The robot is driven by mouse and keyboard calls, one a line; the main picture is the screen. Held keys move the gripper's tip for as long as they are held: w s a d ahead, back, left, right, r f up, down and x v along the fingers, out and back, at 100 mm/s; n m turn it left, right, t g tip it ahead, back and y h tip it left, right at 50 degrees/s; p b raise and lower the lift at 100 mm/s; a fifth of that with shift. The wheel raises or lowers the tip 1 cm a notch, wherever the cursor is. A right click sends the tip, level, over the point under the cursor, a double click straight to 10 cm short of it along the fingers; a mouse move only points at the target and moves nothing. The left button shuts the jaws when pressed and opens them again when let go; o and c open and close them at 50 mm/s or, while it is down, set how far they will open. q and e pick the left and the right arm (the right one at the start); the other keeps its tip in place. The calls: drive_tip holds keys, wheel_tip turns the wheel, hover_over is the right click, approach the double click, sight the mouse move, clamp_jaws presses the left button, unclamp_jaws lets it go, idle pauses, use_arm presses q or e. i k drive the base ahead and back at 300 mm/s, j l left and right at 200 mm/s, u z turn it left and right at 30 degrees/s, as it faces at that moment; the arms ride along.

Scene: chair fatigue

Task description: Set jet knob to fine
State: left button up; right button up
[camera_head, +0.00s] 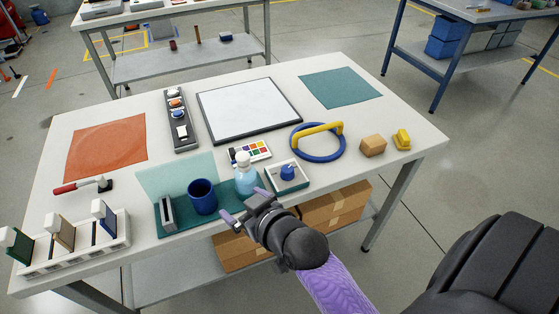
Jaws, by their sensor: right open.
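A blue knob (288,171) sits on top of a small white and teal box (287,184) near the table's front edge. I take it to be the jet knob; its setting marks are too small to read. My right gripper (246,206) reaches in from the lower right, with its purple fingers spread and nothing visible between them. It is in front and to the left of the knob box, apart from the knob in the picture. My left gripper is not in view.
A bottle with light blue liquid (246,178), a blue cup (203,197) and a grey upright block (167,213) stand on a teal mat left of the knob box. A blue ring with a yellow handle (319,141) lies behind it. Bare table lies right of the box.

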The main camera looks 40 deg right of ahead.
sight(288, 173)
drive_tip(key=z, duration=1.2)
